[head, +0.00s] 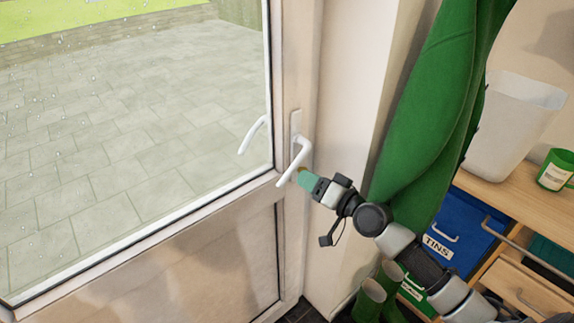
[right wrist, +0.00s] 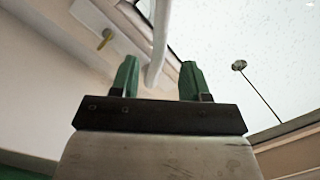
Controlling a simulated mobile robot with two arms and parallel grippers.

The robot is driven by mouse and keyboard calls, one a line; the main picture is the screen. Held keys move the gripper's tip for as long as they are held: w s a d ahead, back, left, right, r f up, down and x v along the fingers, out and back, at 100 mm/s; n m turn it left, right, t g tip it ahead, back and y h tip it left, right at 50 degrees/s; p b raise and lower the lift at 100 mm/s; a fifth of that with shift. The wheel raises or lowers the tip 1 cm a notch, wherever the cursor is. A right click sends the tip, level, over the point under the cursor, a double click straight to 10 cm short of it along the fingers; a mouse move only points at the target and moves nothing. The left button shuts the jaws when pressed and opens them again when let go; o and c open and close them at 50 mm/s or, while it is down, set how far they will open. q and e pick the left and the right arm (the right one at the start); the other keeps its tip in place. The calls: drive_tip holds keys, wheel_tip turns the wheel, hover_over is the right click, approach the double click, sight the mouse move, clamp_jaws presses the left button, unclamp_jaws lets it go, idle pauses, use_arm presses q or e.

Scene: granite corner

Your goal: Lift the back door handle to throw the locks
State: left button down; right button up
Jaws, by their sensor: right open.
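The white back door handle (head: 293,163) hangs from its plate (head: 297,122) on the door's right edge, its lever sloping down to the left. My right gripper (head: 303,179) is just right of and below the lever, its green fingers close to it. In the right wrist view my right gripper (right wrist: 160,75) is open, and the white lever (right wrist: 161,40) appears between its two fingers. I cannot tell whether they touch it. A yellow key (right wrist: 105,39) shows in the plate to the left. My left gripper is out of view.
The glazed door (head: 140,255) looks onto paving, with the outer handle (head: 252,135) seen through the glass. Green boots (head: 371,293), a blue tins box (head: 455,230) and a white bin (head: 512,125) are nearby.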

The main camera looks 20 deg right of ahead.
drive_tip(key=x, duration=0.8)
drive_tip(key=shift+p, duration=0.4)
drive_tip(key=shift+c, duration=0.2)
clamp_jaws()
